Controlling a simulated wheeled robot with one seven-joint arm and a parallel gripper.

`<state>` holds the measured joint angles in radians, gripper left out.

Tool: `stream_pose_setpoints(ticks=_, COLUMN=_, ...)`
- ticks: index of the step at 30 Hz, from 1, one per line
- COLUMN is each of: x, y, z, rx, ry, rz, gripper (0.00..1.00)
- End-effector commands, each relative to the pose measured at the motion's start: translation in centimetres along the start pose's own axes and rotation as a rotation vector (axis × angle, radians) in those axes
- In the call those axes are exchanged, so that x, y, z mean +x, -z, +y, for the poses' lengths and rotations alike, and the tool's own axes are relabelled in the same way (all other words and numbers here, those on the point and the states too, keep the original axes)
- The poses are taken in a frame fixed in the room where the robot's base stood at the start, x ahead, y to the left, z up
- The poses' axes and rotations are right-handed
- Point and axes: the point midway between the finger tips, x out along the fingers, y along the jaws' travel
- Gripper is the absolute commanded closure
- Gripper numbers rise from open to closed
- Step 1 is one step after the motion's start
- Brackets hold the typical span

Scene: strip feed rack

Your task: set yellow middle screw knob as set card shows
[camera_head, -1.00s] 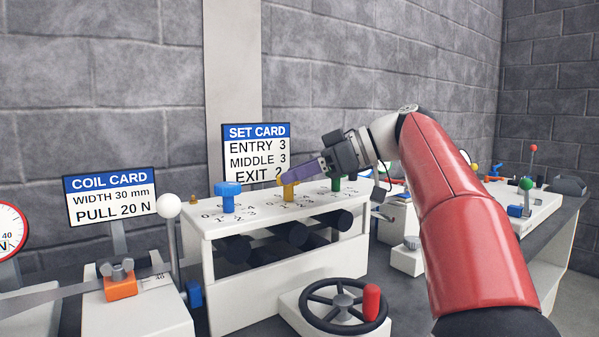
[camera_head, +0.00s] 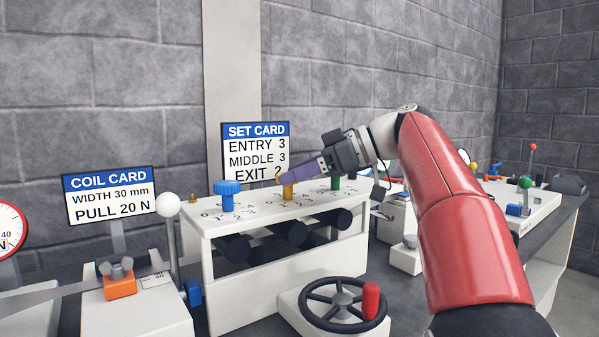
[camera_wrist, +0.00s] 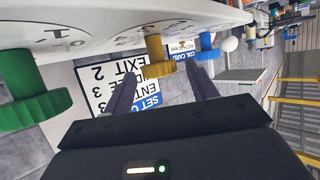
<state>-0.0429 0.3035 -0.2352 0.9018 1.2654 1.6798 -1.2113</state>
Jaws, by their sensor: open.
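The yellow middle knob (camera_head: 288,192) stands on the white rack top, its head mostly hidden by my gripper (camera_head: 286,178). In the wrist view the yellow knob (camera_wrist: 158,55) shows between the tips of my open fingers (camera_wrist: 161,75), with gaps at both sides. I cannot tell how far the tips reach around it. Its dial numbers are partly covered and I cannot read its setting. The set card (camera_head: 255,152) behind reads ENTRY 3, MIDDLE 3, EXIT 2, the last digit partly covered by a finger.
The blue knob (camera_head: 228,190) stands to the left and the green knob (camera_head: 335,182) to the right, close beside my gripper. A handwheel (camera_head: 343,303) with a red grip is in front. A white ball lever (camera_head: 168,205) and the coil card (camera_head: 110,195) are at left.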

Motion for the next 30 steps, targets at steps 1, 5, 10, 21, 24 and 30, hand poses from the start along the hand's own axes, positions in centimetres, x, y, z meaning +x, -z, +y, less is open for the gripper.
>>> stream_pose_setpoints(ticks=1, x=-0.3, y=0.0, z=0.1, rx=0.000, ry=-0.002, rz=0.001, gripper=0.42)
stream_pose_setpoints(ticks=5, x=-2.0, y=-0.1, z=0.1, rx=0.000, ry=-0.005, rz=0.000, gripper=0.42)
stream_pose_setpoints(ticks=10, x=-5.0, y=-0.1, z=0.1, rx=0.000, ry=-0.005, rz=0.000, gripper=0.42)
stream_pose_setpoints(ticks=21, x=-7.8, y=-0.1, z=0.1, rx=0.001, ry=0.000, rz=-0.001, gripper=0.42)
stream_pose_setpoints(ticks=24, x=-7.7, y=-0.1, z=0.0, rx=0.001, ry=0.000, rz=-0.001, gripper=0.42)
stream_pose_setpoints(ticks=30, x=-7.7, y=-0.1, z=0.0, rx=0.001, ry=0.000, rz=-0.001, gripper=0.42)
